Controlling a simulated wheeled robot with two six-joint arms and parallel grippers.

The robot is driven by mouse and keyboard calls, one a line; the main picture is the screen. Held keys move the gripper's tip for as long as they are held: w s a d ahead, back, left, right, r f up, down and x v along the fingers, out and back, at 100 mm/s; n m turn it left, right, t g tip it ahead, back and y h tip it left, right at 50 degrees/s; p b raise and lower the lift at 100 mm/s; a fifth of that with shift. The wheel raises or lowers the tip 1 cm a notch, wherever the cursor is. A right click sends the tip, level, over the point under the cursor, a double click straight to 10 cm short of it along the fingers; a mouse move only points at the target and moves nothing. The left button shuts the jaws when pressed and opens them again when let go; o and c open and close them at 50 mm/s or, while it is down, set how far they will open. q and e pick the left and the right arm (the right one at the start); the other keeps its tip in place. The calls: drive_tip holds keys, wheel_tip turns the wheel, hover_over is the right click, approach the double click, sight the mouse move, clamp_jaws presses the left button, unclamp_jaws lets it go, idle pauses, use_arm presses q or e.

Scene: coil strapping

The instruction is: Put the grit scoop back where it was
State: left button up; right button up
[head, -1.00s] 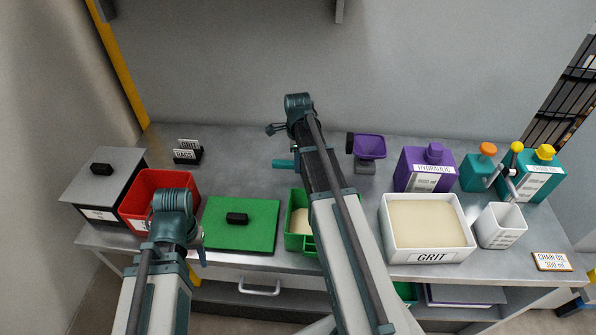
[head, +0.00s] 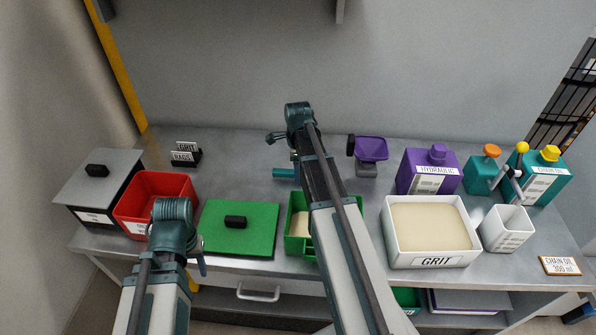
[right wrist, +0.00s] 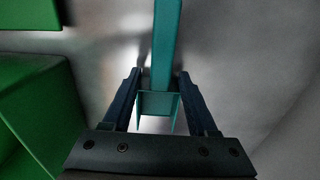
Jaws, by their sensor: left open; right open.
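A teal tool, seemingly the grit scoop (head: 284,173), is on or just above the bench behind the green open box; my right arm hides part of it. In the right wrist view its long teal part (right wrist: 166,40) runs away from between my right gripper's (right wrist: 158,80) spread fingers, with clear gaps either side. That gripper is open around it, and mostly hidden in the head view. My left gripper (head: 202,266) is open, largely hidden by its wrist, in front of the red bin. The white GRIT tub (head: 432,260) holds pale grit.
The green open box (head: 297,243) holds some grit. A green lidded board (head: 240,240), red bin (head: 155,200) and grey-lidded box (head: 98,180) stand left. Bench is clear behind the green board.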

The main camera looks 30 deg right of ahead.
drive_tip(key=shift+r, duration=0.1)
wheel_tip(320, 180, up, 12)
drive_tip(key=p, duration=1.2)
drive_tip(key=s+a+n, duration=0.9)
drive_tip(key=a+n, duration=0.4)
drive_tip(key=n, duration=0.1)
drive_tip(key=s+a+n+h, duration=0.1)
drive_tip(key=s+a+n, duration=0.8)
drive_tip(key=a+n, duration=0.4)
drive_tip(key=shift+s+a+r+n, duration=0.15)
drive_tip(key=shift+s+a+n, duration=0.2)
drive_tip(key=shift+n, duration=0.25)
